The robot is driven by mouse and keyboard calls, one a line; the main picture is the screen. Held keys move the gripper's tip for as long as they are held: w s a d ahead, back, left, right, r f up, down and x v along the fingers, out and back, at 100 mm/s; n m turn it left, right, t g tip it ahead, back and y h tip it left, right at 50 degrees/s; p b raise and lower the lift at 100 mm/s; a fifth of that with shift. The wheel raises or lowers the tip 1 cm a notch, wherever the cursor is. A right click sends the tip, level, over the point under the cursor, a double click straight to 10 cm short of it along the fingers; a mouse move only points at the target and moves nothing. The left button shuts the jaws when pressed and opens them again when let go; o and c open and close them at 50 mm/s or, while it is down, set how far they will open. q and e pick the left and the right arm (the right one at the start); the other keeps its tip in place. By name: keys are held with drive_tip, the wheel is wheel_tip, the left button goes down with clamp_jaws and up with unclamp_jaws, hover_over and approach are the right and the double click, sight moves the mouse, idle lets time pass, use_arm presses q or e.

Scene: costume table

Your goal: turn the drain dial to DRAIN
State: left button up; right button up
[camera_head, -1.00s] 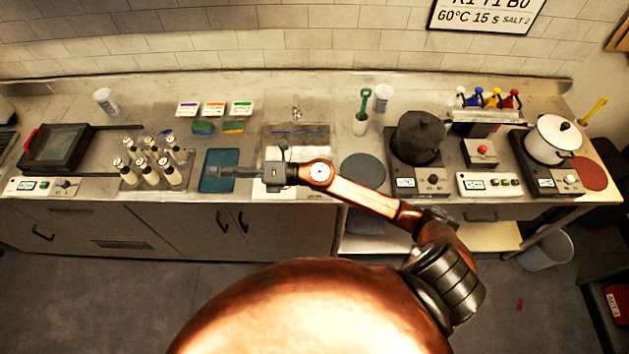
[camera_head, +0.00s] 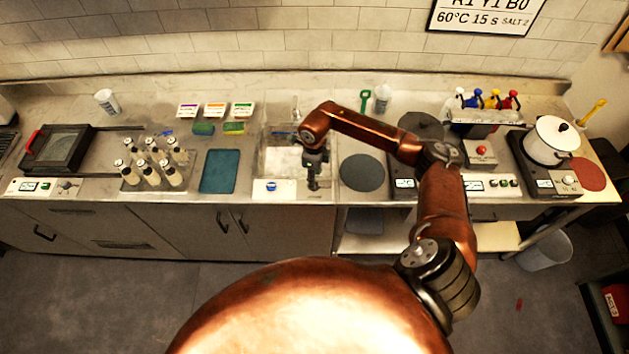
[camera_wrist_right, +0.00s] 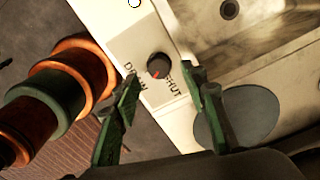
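The drain dial (camera_wrist_right: 158,66) is a small dark round knob with a red mark, on the sink's pale front panel (camera_wrist_right: 130,38). DRAIN and SHUT are printed beside it. The red mark points down and slightly left in the wrist view, between the two words; I cannot tell a settled position. My right gripper (camera_wrist_right: 160,82) is open and empty, its green-padded fingers on either side of the dial in that view. Contact with the dial is not visible. In the head view my right gripper (camera_head: 313,185) points down over the panel and hides the dial. My left gripper is not in view.
The sink basin (camera_head: 290,160) lies behind the panel, with a blue round marking (camera_head: 272,186) to the left. A dark round mat (camera_head: 362,173) lies close on the right and a blue mat (camera_head: 219,171) on the left. Bottles (camera_head: 150,172) stand farther left.

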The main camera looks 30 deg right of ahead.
drive_tip(key=shift+f, duration=1.7)
clamp_jaws()
